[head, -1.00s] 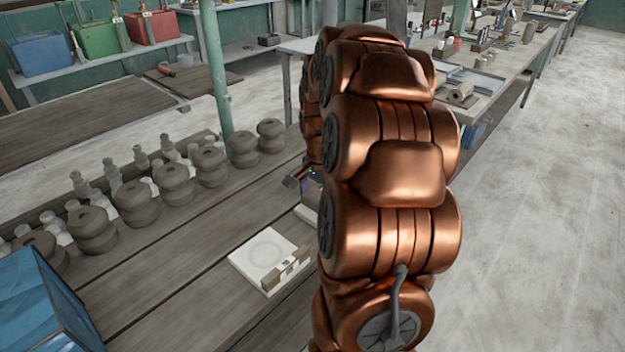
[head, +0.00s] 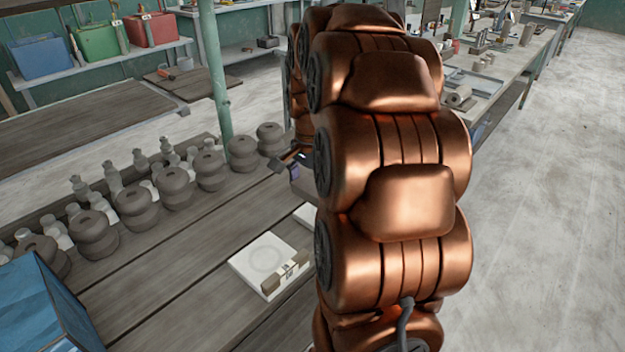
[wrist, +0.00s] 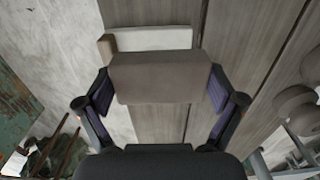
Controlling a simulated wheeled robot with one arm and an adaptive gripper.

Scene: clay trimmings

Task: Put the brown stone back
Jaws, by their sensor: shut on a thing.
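The brown stone (wrist: 160,78), a plain grey-brown block, sits between the two fingers of my gripper (wrist: 159,90) in the wrist view. The purple pads press on its left and right sides, and it is held above the bench. Beyond it in the wrist view is a white tile (wrist: 153,38) with a brown block at its left end; the stone covers part of this tile.
A white tile (head: 262,262) with a faint ring and a marked brown block (head: 285,277) lies on the wooden bench. Another white tile (head: 307,213) is mostly behind my arm. Several dark clay pieces (head: 175,187) line the bench's far side. A blue box (head: 45,310) stands front left.

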